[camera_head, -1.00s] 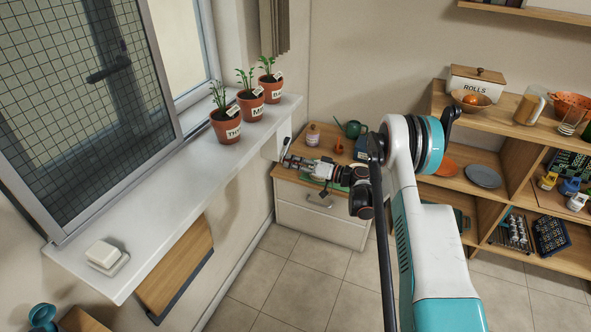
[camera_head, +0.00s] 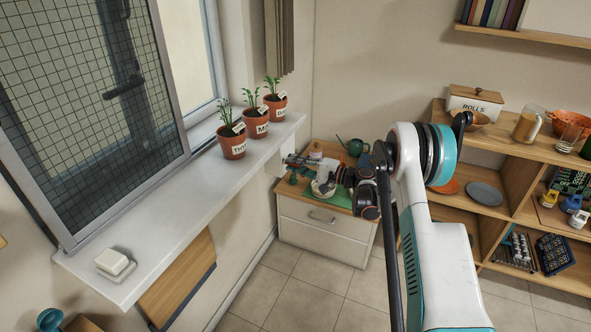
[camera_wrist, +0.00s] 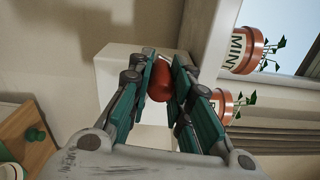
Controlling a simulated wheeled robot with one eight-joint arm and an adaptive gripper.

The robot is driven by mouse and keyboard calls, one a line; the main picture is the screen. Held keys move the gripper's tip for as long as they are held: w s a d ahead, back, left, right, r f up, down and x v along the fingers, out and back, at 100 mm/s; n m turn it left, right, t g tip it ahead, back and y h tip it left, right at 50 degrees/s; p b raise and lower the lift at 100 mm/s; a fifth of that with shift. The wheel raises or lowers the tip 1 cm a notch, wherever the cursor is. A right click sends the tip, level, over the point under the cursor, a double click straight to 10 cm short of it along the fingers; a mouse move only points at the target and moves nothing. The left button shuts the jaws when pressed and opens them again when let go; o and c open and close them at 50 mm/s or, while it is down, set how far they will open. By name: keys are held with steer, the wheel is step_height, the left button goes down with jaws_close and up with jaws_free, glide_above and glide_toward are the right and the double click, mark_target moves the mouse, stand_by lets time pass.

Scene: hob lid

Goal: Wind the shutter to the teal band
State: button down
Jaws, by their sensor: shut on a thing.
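My gripper (camera_wrist: 164,72) is shut on a red knob (camera_wrist: 158,82) in the wrist view, with a teal-lined finger on each side. A white box (camera_wrist: 122,72) is behind the knob. In the head view my gripper (camera_head: 296,161) is at the white box (camera_head: 282,170) under the far end of the window sill. The knob and any crank arm are too small or hidden there. A grey-brown pleated strip (camera_head: 279,38) hangs beside the window; I cannot tell whether it is the shutter. I cannot make out a teal band.
Several potted herbs (camera_head: 232,147) stand on the white sill (camera_head: 170,215), above and close to my gripper. A drawer cabinet (camera_head: 322,232) with a green mat and a watering can (camera_head: 353,146) is just beyond and below. Shelves (camera_head: 505,205) stand to the right. The floor between is clear.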

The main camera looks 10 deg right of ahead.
steer(key=shift+w+d+r+m, duration=0.3)
steer(key=shift+w+r+m, duration=0.15)
steer(key=shift+m, duration=0.7)
steer(key=shift+w+d+r+m, duration=0.35)
steer(key=shift+r+m, duration=0.2)
steer(key=shift+m, duration=0.65)
steer(key=shift+w+d+r+m, duration=0.35)
steer(key=shift+r+m, duration=0.15)
steer(key=shift+m, duration=0.65)
steer(key=c, duration=1.4)
jaws_free()
steer(key=shift+d, duration=0.1)
steer(key=v, duration=1.1)
steer(key=shift+s+d, duration=0.3)
